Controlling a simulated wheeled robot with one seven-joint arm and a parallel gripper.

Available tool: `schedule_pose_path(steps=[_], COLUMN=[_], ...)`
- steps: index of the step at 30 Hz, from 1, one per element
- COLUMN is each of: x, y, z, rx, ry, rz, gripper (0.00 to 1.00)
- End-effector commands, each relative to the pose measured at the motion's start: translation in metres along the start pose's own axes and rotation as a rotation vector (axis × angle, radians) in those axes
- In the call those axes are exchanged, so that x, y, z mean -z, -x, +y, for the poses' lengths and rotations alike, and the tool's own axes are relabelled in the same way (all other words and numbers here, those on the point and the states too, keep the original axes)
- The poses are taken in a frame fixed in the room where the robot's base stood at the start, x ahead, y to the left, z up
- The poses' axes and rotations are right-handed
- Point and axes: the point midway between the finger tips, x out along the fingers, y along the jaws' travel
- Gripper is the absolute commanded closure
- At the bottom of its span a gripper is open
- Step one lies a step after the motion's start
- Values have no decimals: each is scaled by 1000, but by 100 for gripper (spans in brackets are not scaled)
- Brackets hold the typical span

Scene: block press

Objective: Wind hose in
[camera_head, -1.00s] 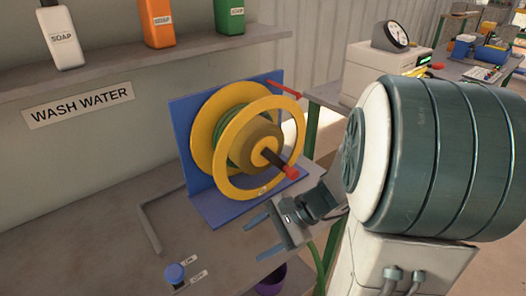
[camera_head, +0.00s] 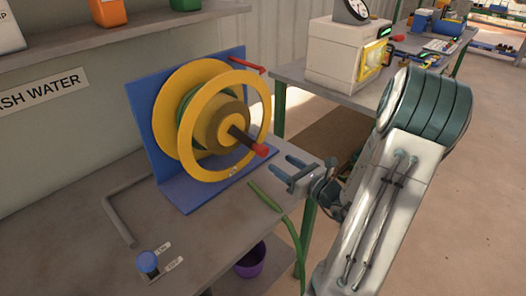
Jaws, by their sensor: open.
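A yellow hose reel (camera_head: 222,125) stands on a blue bracket (camera_head: 152,130) on the grey bench. Green hose (camera_head: 187,120) is wound on its drum. A crank with a dark shaft and red tip (camera_head: 261,150) sticks out from the reel's front. A length of green hose (camera_head: 289,228) lies over the bench edge and hangs down. My gripper (camera_head: 281,166) is open and empty, to the right of the reel, just right of the red tip and apart from it in the picture.
A purple bucket (camera_head: 251,262) is below the bench edge. A grey bent bar (camera_head: 120,218) lies on the bench left of the reel. A second table (camera_head: 290,72) with a white machine stands behind right.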

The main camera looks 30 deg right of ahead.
Motion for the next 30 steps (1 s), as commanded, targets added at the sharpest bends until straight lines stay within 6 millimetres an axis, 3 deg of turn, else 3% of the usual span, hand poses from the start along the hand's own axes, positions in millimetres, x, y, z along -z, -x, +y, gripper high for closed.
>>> schedule_pose_path(steps=[6,12,18,26,30], x=[0,0,0,0,0], y=[-49,-79,-91,-92,-92], z=[1,1,1,1,1], rx=[-4,-3,-1,-1,-1], ry=[0,0,1,1,1], rz=[0,1,1,1,1], gripper=[44,44,44,44,81])
